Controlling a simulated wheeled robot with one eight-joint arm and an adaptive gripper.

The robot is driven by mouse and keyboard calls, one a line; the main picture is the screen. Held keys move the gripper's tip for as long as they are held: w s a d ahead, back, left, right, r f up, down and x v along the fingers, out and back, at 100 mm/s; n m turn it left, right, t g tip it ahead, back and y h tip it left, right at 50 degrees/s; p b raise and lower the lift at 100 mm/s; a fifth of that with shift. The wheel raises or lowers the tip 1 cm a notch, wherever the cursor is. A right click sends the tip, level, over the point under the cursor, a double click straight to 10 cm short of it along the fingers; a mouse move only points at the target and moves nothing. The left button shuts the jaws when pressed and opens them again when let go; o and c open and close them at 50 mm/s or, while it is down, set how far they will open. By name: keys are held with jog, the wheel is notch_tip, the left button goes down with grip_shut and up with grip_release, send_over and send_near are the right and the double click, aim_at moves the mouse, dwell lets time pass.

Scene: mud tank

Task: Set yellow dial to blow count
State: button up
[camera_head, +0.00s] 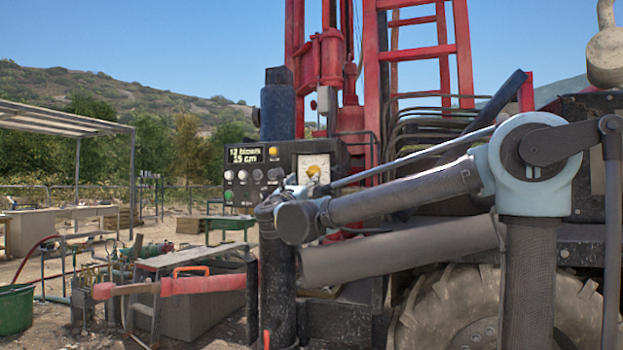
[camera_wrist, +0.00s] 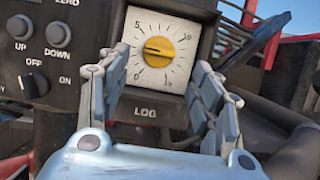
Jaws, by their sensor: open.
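The yellow dial (camera_wrist: 159,51) is a round knob on a white scale plate (camera_wrist: 165,24) marked LOG below. A dark line on the knob lies roughly level, its left end between the 0 and 5 marks; which end is the pointer is hard to tell. The dial also shows in the head view (camera_head: 313,171). The display (camera_head: 244,154) reads "12 blows 15 cm". My gripper (camera_wrist: 160,60) is open, with one finger on each side of the dial and the knob visible between them. I cannot tell whether the fingers touch the plate. In the head view my arm partly hides the panel.
Left of the dial are UP (camera_wrist: 19,27) and DOWN (camera_wrist: 59,34) buttons and an OFF/ON switch (camera_wrist: 34,83). A second yellow knob (camera_head: 273,152) sits beside the display. The red rig mast (camera_head: 373,60) rises behind. A red-handled bar (camera_head: 200,285) stands out low at left.

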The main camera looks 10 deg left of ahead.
aim_at(312, 173)
jog(key=x, duration=0.7)
jog(key=shift+w+r, duration=0.15)
jog(key=shift+w, duration=0.25)
jog(key=shift+c, duration=0.3)
jog(key=c, duration=1)
